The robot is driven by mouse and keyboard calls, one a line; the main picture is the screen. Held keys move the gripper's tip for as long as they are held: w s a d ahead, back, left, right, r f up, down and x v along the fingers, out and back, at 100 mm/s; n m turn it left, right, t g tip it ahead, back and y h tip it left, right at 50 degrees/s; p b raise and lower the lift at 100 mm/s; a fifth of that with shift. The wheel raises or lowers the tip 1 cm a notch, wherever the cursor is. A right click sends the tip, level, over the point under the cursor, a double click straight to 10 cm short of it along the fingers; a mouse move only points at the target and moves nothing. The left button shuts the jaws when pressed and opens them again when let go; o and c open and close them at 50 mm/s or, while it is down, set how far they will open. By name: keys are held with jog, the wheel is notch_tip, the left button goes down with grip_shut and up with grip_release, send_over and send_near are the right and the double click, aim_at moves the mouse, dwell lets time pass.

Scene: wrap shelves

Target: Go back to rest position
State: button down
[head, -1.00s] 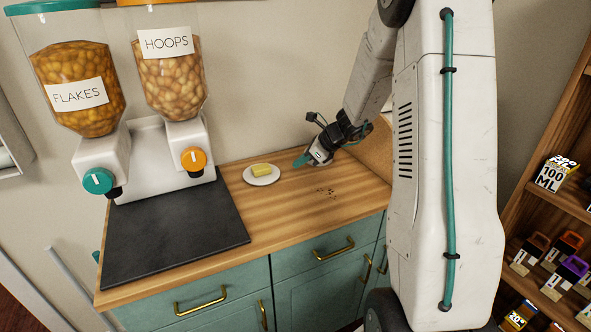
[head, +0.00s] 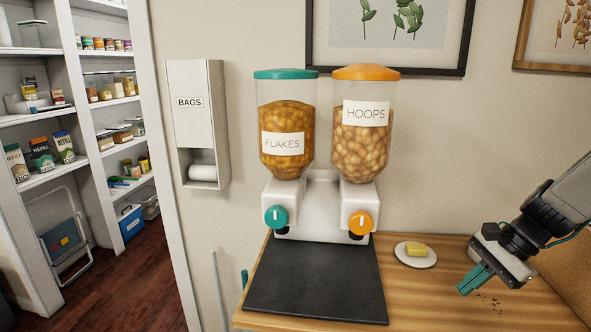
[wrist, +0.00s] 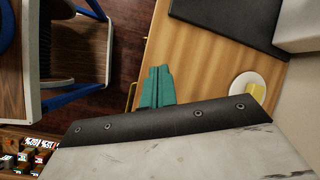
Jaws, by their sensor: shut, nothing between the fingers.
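My gripper (head: 468,289) is at the right of the head view, above the wooden counter (head: 422,290). Its teal fingers are together with nothing between them. In the wrist view the gripper's fingers (wrist: 157,88) point along the counter's edge, close together. A white plate (head: 402,257) with a yellow block (head: 416,249) on it stands on the counter to the left of the gripper, apart from it. Dark crumbs lie on the counter just right of the fingertips.
A dispenser with FLAKES (head: 284,140) and HOOPS (head: 364,135) stands behind a dark mat (head: 316,285). A BAGS holder (head: 196,120) hangs on the wall. Shelves (head: 95,110) and a folded step stool (head: 66,240) are at left. The wrist view shows a blue-edged wooden piece (wrist: 75,60).

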jog(key=s+a+r+n+h, duration=0.3)
jog(key=s+n, duration=0.4)
jog(key=s, duration=0.3)
jog(key=s+a+r+n+h, duration=0.3)
jog(key=s+a+r+n, duration=0.2)
jog(key=s, duration=0.4)
jog(key=shift+s+a+r+n, duration=0.3)
jog(key=shift+s+r+n, duration=0.1)
jog(key=shift+r+n, duration=0.6)
